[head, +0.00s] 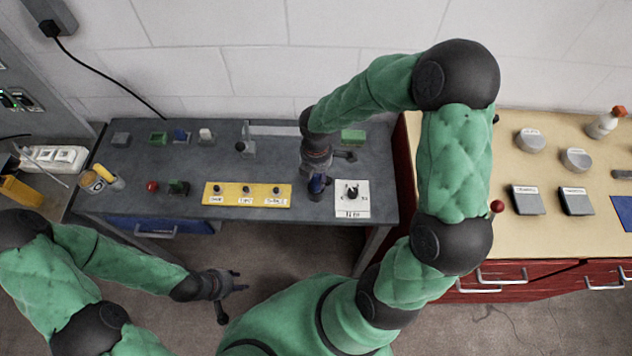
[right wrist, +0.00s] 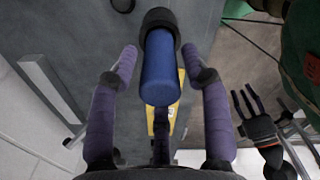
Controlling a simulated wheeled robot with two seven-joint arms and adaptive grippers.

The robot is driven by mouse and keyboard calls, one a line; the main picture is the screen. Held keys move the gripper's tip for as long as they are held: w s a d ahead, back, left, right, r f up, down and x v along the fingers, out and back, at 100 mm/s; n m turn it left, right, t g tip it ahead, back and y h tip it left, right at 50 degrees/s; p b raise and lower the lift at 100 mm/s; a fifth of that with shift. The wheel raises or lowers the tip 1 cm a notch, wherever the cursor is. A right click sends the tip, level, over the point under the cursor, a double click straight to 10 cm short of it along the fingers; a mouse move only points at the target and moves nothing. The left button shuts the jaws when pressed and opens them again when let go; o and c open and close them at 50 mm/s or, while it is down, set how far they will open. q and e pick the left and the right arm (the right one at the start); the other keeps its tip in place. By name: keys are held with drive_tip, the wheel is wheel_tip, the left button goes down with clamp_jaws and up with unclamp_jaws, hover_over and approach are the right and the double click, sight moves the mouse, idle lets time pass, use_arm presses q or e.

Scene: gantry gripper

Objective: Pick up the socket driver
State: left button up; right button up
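The socket driver, with a blue handle and a black collar, stands between the fingers of my right gripper (right wrist: 159,52) in the right wrist view (right wrist: 160,75). The purple fingers are spread on both sides of the handle, with visible gaps. I cannot tell what supports the driver's far end. My left gripper (head: 228,286) is open and empty, in front of the table and below its top.
The grey table (head: 130,190) holds a yellow board (head: 246,194) with labelled black knobs, and a white plate (head: 351,200) with a black knob right of the driver. Small blocks and a clear upright panel (head: 285,130) stand behind. A red cabinet with a wooden top (head: 540,240) is at right.

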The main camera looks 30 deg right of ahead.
clamp_jaws()
drive_tip(key=shift+r, duration=0.1)
